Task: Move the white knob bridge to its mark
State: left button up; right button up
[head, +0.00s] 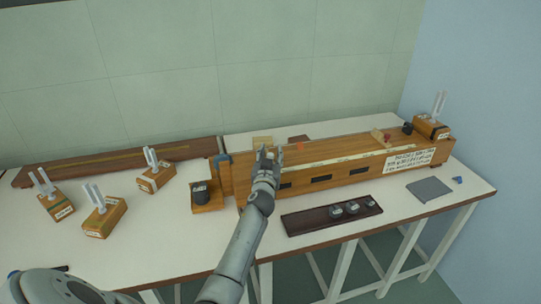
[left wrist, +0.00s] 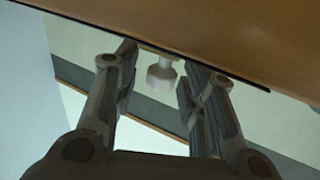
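The white knob (left wrist: 162,75) shows in the left wrist view between the fingers of my left gripper (left wrist: 158,92), with clear gaps on both sides. The rest of its bridge is not clear there. In the head view my left gripper (head: 268,156) is over the left part of the long wooden bench (head: 335,178), and I cannot make out the white knob beside it. The gripper is open. A small orange-red patch (head: 301,146) shows on the bench just right of the gripper; I cannot tell if it is the mark. My right gripper is not in view.
Wooden blocks with white prongs (head: 105,218) stand at left. A dark tray (head: 331,213) with several weights lies in front, beside a grey cloth (head: 429,189).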

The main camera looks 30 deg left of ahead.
pick_arm(q)
grip_shut()
jog(key=s+a+p, duration=0.1)
jog(key=s, duration=0.1)
jog(key=s+a, duration=0.2)
jog(key=shift+s+a+p, duration=0.1)
jog(key=shift+a+p, duration=0.1)
jog(key=shift+p, duration=0.15)
jog(key=shift+f, duration=0.1)
jog(key=shift+o, duration=1)
grip_release()
jog(key=v, duration=1.2)
